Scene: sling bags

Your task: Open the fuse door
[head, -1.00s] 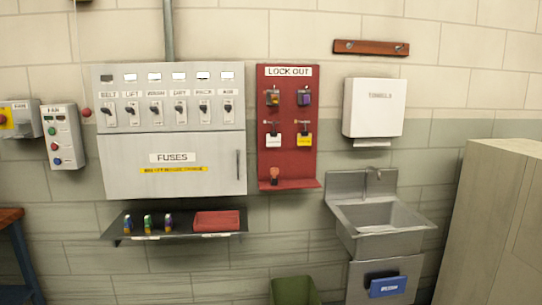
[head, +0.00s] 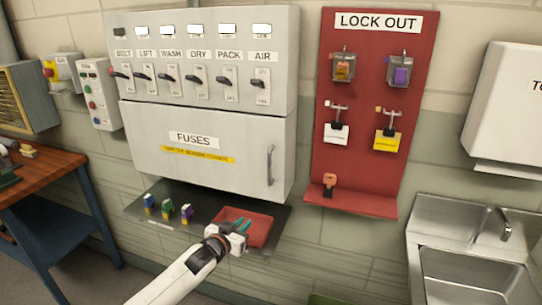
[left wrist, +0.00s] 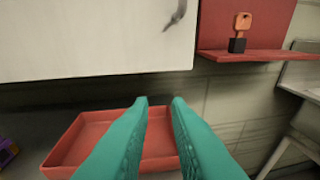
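The fuse door (head: 208,152) is a light grey panel labelled FUSES, below a row of switches, and it looks closed. Its vertical handle (head: 270,165) is near its right edge. The handle's lower end (left wrist: 176,14) shows at the top of the left wrist view. My left gripper (head: 238,225) is over the red tray, below the door and apart from the handle. In the left wrist view its teal fingers (left wrist: 160,101) are apart with nothing between them. My right gripper is not in view.
A shelf under the door holds the red tray (head: 262,232) and several coloured fuses (head: 168,207). A red LOCK OUT board (head: 364,90) with locks and tags is to the right, with a key (head: 329,181) on its ledge. A sink (head: 470,245) stands at lower right, a workbench (head: 50,180) at left.

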